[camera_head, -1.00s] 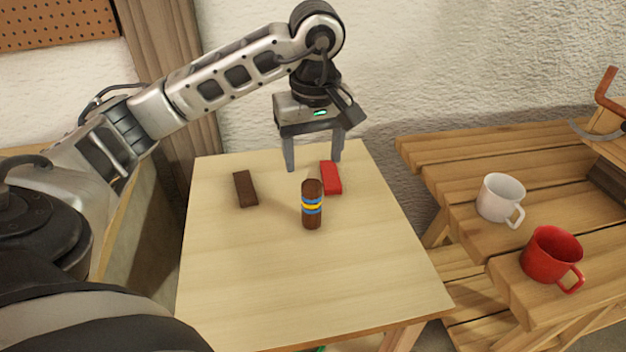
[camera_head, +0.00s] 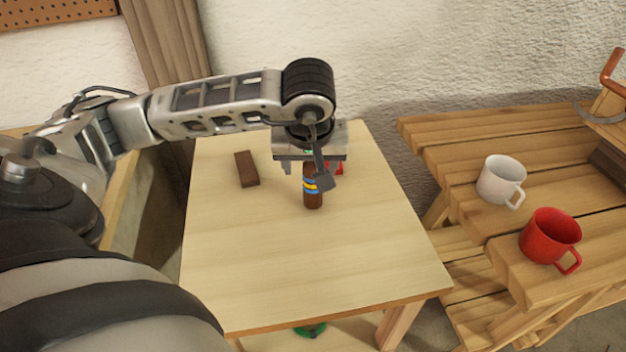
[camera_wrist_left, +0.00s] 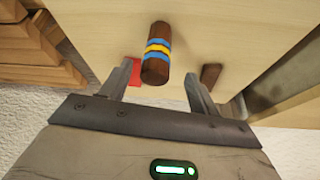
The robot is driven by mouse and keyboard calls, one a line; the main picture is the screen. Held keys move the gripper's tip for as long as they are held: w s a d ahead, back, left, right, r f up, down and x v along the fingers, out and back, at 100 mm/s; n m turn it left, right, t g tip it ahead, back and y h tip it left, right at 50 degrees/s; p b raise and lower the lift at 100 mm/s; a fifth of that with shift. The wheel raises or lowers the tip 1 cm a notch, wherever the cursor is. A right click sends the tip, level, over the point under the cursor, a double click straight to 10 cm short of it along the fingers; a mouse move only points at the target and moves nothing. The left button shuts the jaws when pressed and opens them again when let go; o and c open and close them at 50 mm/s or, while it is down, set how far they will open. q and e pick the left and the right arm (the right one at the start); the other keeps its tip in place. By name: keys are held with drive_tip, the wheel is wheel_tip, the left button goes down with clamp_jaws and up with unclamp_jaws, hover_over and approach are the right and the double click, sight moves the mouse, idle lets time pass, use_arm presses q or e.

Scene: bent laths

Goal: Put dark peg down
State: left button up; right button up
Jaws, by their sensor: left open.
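The dark peg (camera_head: 313,198) is a brown cylinder with blue and yellow bands. It stands upright on the light wooden table (camera_head: 300,260). It also shows in the left wrist view (camera_wrist_left: 157,55), where it appears between my fingers. My left gripper (camera_head: 307,170) is open, low over the table at the peg's far side. Its fingers (camera_wrist_left: 157,78) are apart, with a gap visible on either side of the peg. In the head view the wrist hides the peg's top and part of the gripper. My right gripper is not in view.
A dark brown block (camera_head: 247,169) lies left of the peg. A red block (camera_head: 338,168) lies behind it, mostly hidden by my gripper. A slatted bench at right holds a white mug (camera_head: 500,180) and a red mug (camera_head: 549,236). The table's front is clear.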

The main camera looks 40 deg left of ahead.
sight(313, 185)
use_arm(q)
drive_tip(key=shift+d+p+x, duration=0.2)
drive_tip(key=shift+x, duration=1.1)
drive_tip(key=shift+d+p+x, duration=0.15)
drive_tip(key=shift+d+x, duration=0.05)
drive_tip(key=shift+x, duration=1.15)
drive_tip(key=c, duration=1.2)
